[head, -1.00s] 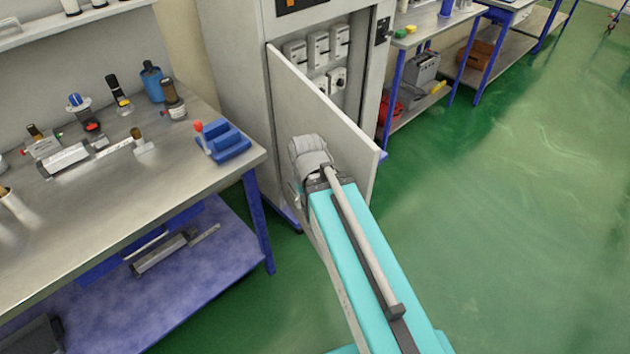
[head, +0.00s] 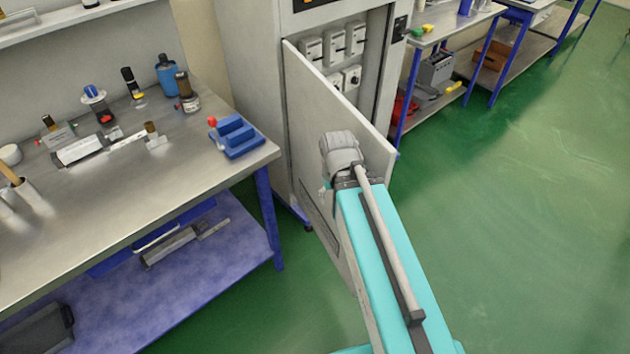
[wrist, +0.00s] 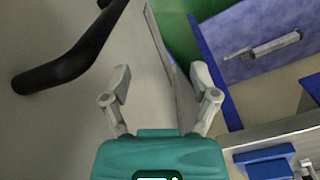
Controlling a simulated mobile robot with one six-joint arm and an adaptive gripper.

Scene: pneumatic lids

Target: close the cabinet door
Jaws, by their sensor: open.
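The grey cabinet (head: 235,100) stands at the upper middle of the head view. Its door (head: 312,95) is swung open toward me, and the interior shows behind it. My gripper (wrist: 160,75) is open and empty in the wrist view, its two fingers spread. In the head view it is mostly hidden by my wrist, which is in front of the door's outer face. In the wrist view a large grey surface, apparently the door (wrist: 50,125), fills the left side. A dark bar handle (wrist: 75,55) is on it, left of the fingers. I cannot tell whether the fingers touch the door.
A metal workbench (head: 120,215) with pneumatic parts and a blue holder (head: 235,137) stands close on the left. Its blue lower shelf (head: 190,285) carries a cylinder. More benches (head: 440,30) stand behind the cabinet to the right. The green floor (head: 530,220) at right is clear.

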